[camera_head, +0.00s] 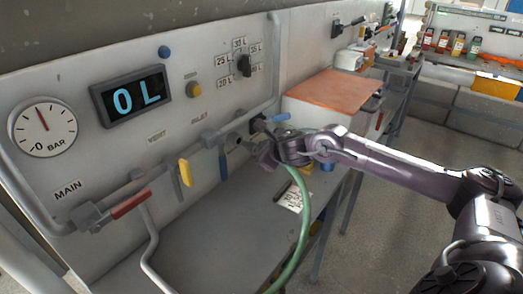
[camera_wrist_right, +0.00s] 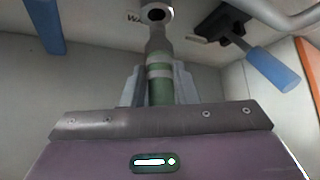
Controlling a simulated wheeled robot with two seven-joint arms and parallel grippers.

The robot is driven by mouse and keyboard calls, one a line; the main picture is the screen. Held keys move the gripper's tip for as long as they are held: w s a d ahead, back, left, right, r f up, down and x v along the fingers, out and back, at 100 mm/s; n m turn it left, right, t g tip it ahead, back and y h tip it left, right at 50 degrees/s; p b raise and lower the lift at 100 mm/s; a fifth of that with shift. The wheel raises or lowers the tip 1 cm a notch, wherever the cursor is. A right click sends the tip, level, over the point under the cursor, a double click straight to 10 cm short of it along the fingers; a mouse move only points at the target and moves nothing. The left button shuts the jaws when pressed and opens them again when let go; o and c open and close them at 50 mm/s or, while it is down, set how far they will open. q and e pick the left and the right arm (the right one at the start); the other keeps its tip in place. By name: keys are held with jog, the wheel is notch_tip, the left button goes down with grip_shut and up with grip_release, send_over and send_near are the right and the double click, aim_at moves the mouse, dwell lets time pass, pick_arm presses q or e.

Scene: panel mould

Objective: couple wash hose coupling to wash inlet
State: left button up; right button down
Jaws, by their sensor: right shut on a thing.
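The wash hose coupling (camera_wrist_right: 158,50) is a grey fitting on a green hose end. My right gripper (camera_wrist_right: 159,88) is shut on it, with one finger on each side of the green section. In the head view the right gripper (camera_head: 267,150) is at the panel, and the green hose (camera_head: 305,215) hangs down from it. The wash inlet (camera_wrist_right: 157,13) is a pale ring with a dark bore, straight ahead of the coupling tip. The tip overlaps its lower rim in the wrist view; I cannot tell whether they touch. My left gripper is out of view.
A blue-handled valve (camera_wrist_right: 262,62) is close right of the inlet. Pipes with a yellow lever (camera_head: 185,172) and a red lever (camera_head: 130,204) run along the panel left of the gripper. A display (camera_head: 132,96) reads 0 L. An orange-topped box (camera_head: 335,90) stands to the right.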

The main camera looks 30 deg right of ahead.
aim_at(251, 145)
jog(key=shift+b, duration=0.7)
dwell(1.1)
jog(key=shift+w+a+b, duration=0.1)
jog(key=shift+w+a, duration=0.1)
jog(key=shift+w, duration=0.45)
jog(key=shift+w+a+b, duration=0.1)
jog(key=shift+w+a, duration=0.15)
jog(key=shift+w, duration=0.35)
jog(key=shift+w+a+b, duration=0.1)
jog(key=shift+w+a, duration=0.1)
jog(key=shift+w, duration=0.45)
jog(key=c, duration=1.1)
grip_release()
jog(key=shift+o, duration=0.2)
jog(key=b+v, duration=0.1)
jog(key=v, duration=0.6)
jog(key=shift+s+r, duration=0.2)
jog(key=shift+s, duration=0.1)
jog(key=shift+s, duration=0.1)
